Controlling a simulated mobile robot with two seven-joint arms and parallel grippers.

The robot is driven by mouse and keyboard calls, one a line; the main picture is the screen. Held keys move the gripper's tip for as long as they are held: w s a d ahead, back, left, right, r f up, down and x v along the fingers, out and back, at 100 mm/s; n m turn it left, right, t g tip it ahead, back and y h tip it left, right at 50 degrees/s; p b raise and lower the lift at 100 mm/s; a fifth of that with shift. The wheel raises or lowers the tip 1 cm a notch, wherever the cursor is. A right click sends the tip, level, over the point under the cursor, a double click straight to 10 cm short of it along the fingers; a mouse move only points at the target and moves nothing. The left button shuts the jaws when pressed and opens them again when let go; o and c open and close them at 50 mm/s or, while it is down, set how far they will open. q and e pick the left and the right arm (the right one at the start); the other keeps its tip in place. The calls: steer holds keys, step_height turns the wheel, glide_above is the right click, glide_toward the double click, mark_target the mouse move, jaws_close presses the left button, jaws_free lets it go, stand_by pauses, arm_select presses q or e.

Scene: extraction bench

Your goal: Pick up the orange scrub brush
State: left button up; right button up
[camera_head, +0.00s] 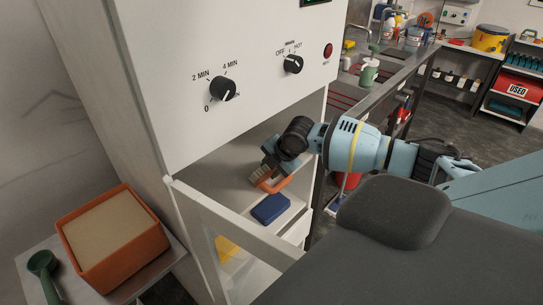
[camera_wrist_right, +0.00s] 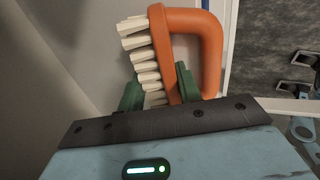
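The orange scrub brush (camera_head: 272,186) with pale bristles is in the open lower bay of the white cabinet, behind the blue sponge. In the right wrist view the brush (camera_wrist_right: 162,50) stands between the two green fingers, with its bristles to the left and its looped handle to the right. My right gripper (camera_head: 276,172) reaches into the bay from the right. One finger lies against the bristle side and the other is inside the handle loop, so the gripper (camera_wrist_right: 160,92) looks shut on the brush. Whether the brush touches the shelf is unclear. My left gripper is out of view.
A blue sponge (camera_head: 270,208) lies on the shelf close to the brush. The cabinet's white frame (camera_head: 225,218) edges the bay in front. An orange tray (camera_head: 151,243) stands at lower left beside a green scoop (camera_head: 43,265). A sink counter (camera_head: 372,85) is behind.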

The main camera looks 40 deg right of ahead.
steer(key=c, duration=0.4)
steer(key=shift+r, duration=0.55)
steer(key=shift+s+a+r, duration=0.15)
steer(key=shift+r, duration=0.5)
steer(key=shift+s+a+r, duration=0.1)
steer(key=shift+s+r, duration=0.05)
steer(key=shift+r, duration=0.45)
steer(key=s+a+r, duration=0.1)
steer(key=s+a, duration=0.8)
steer(key=s, duration=0.3)
steer(key=shift+r, duration=0.2)
